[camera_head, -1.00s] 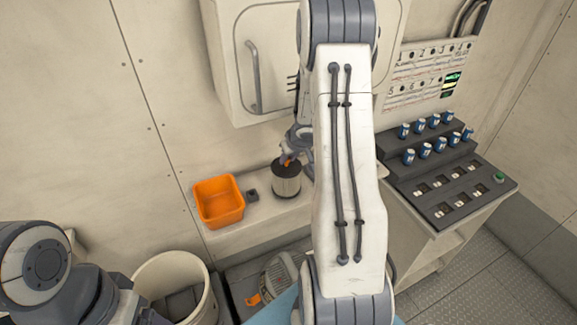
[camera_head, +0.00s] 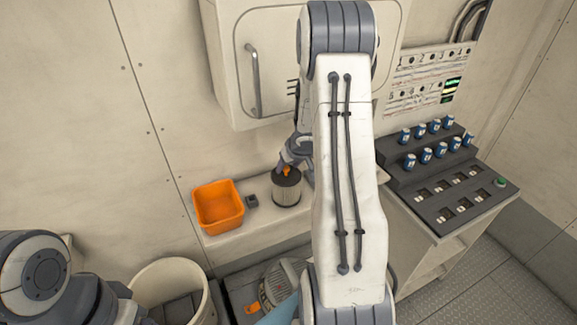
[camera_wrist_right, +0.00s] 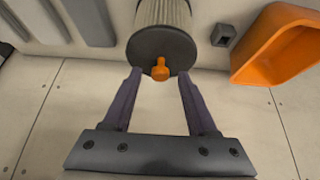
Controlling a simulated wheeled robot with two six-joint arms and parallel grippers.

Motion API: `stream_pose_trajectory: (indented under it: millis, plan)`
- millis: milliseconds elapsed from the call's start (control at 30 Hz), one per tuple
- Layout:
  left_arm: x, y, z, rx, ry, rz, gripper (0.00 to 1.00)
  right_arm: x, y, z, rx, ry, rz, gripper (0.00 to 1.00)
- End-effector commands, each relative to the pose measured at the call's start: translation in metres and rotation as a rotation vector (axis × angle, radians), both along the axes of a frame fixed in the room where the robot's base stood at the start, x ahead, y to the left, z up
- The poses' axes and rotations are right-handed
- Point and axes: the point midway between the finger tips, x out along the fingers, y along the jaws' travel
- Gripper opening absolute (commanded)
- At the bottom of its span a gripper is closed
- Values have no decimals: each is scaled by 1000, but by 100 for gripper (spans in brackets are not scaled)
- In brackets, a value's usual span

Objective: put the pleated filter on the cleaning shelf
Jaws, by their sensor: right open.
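The pleated filter (camera_head: 286,190) stands upright on a pale shelf (camera_head: 241,244). It is a cylinder with pale pleated sides, a dark end cap and an orange knob. It also shows at the top of the right wrist view (camera_wrist_right: 163,44). My right gripper (camera_head: 289,163) is at the filter's top. In the right wrist view its two fingers (camera_wrist_right: 158,75) are open, with the orange knob between their tips. I cannot tell whether they touch the cap. My left arm is at the lower left, and its gripper is not in view.
An orange bin (camera_head: 218,207) and a small dark block (camera_head: 251,201) sit left of the filter. A wall cabinet (camera_head: 275,60) hangs above. A control console (camera_head: 440,175) stands right. A white bucket (camera_head: 172,284) and a grey item with an orange part (camera_head: 280,280) are below the shelf.

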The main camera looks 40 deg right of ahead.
Motion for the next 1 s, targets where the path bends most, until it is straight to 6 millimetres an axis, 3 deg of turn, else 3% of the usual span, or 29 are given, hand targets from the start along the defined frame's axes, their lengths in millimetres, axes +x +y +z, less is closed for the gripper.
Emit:
stream_pose_trajectory:
  millis: [300,500,700,1000]
  plan:
    - [0,0,39,0,0,0,77,-31,7,63,0,-2,-3,58]
    - [0,0,58,0,0,2,77,-49,11,92,-1,-1,-3,58]
    - [0,0,64,0,0,3,77,-56,13,102,0,0,-1,58]
    - [0,0,63,0,0,3,77,-57,14,102,0,0,-1,58]
